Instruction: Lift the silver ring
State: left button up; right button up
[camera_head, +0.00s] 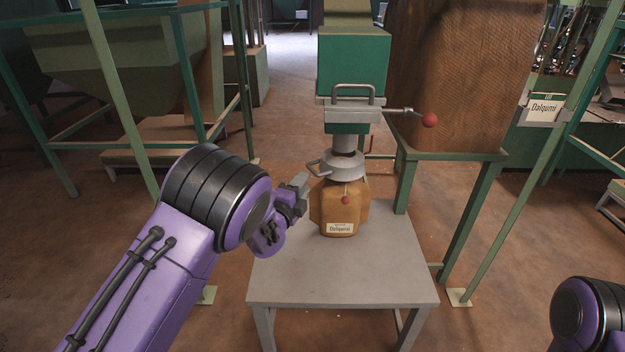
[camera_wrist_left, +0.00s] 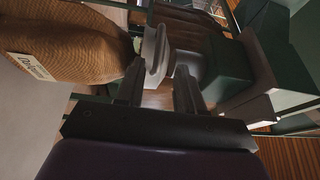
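The silver ring (camera_head: 340,166) sits around the spout's neck, at the top of the brown sack (camera_head: 338,208), with a loop handle on its left side. It also shows in the left wrist view (camera_wrist_left: 157,52), beyond the fingers. My left gripper (camera_head: 302,187) is just left of the ring, near its handle. In the left wrist view its two fingers (camera_wrist_left: 159,88) are spread apart with a gap between them. Whether a finger touches the ring or its handle I cannot tell. My right gripper is out of view; only part of that arm shows at lower right.
The sack stands on a grey table (camera_head: 345,283). Above it is a green spout box (camera_head: 352,62) with a red-knobbed lever (camera_head: 429,120) to the right. Green frame posts stand on both sides. The table's front part is clear.

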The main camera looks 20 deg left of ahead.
aim_at(312, 169)
pick_arm(q)
jog(key=w, duration=0.7)
jog(key=shift+w+d, duration=0.35)
jog(key=shift+w, duration=0.05)
jog(key=shift+r, duration=0.1)
grip_shut()
